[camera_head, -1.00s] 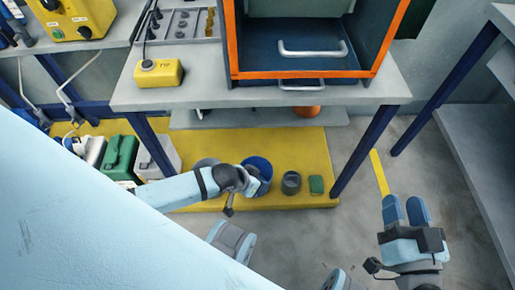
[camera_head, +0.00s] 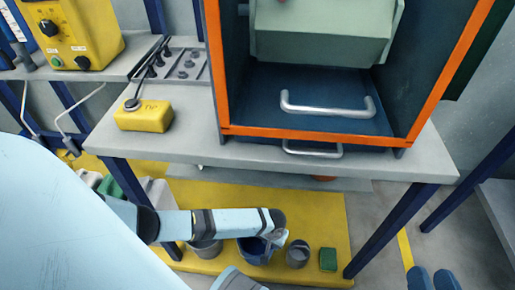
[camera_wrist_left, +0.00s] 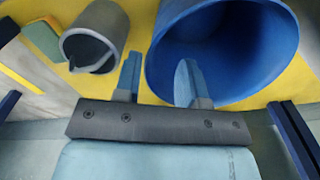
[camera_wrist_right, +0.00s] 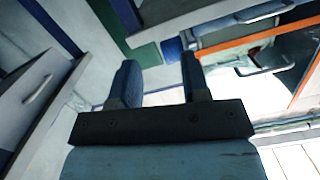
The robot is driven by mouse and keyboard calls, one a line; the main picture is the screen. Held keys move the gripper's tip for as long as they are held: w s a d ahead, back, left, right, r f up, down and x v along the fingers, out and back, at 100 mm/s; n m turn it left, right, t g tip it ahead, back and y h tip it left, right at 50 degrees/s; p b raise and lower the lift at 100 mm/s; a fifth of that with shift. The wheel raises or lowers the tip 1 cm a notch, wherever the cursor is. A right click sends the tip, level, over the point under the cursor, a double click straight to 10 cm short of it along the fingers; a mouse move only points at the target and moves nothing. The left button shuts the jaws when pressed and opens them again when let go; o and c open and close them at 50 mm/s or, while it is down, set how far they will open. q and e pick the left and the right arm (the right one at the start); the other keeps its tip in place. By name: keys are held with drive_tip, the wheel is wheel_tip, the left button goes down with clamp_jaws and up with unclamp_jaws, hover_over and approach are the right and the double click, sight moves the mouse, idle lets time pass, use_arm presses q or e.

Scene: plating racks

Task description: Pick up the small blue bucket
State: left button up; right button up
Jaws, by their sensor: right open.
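The small blue bucket (camera_head: 250,256) stands on the yellow platform under the table, partly hidden by my left arm in the head view. In the left wrist view the bucket (camera_wrist_left: 235,45) is large and close, its open mouth facing me. My left gripper (camera_wrist_left: 159,68) is open, with one finger over the bucket's mouth and the other outside its rim, on the grey pot's side. Whether the fingers touch the bucket cannot be told. My right gripper (camera_head: 432,280) is at the bottom right of the head view. It is open and empty in the right wrist view (camera_wrist_right: 160,72).
A dark grey pot (camera_head: 297,254) and a green block (camera_head: 328,260) stand right of the bucket, and a grey bucket (camera_head: 205,250) left. The grey table (camera_head: 190,150) with its blue legs is above. The yellow platform (camera_head: 320,215) has some bare room behind them.

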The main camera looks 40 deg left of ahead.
use_arm(q)
drive_tip(key=shift+f+b, duration=0.3)
drive_tip(key=shift+f, duration=0.3)
wheel_tip(320, 180, down, 4)
drive_tip(key=b, duration=0.3)
drive_tip(key=shift+w+d+r, duration=0.15)
drive_tip(key=shift+r, duration=0.05)
drive_tip(key=shift+f+b, duration=0.35)
drive_tip(key=shift+f, duration=0.15)
use_arm(e)
drive_tip(key=w+n, duration=0.1)
drive_tip(key=w+d+n+t, duration=0.1)
drive_tip(key=shift+w+d+n+y, duration=0.1)
drive_tip(key=shift+d+n+y, duration=0.05)
drive_tip(key=shift+n+y, duration=0.15)
use_arm(q)
drive_tip(key=shift+c, duration=0.4)
drive_tip(key=shift+r, duration=0.1)
clamp_jaws()
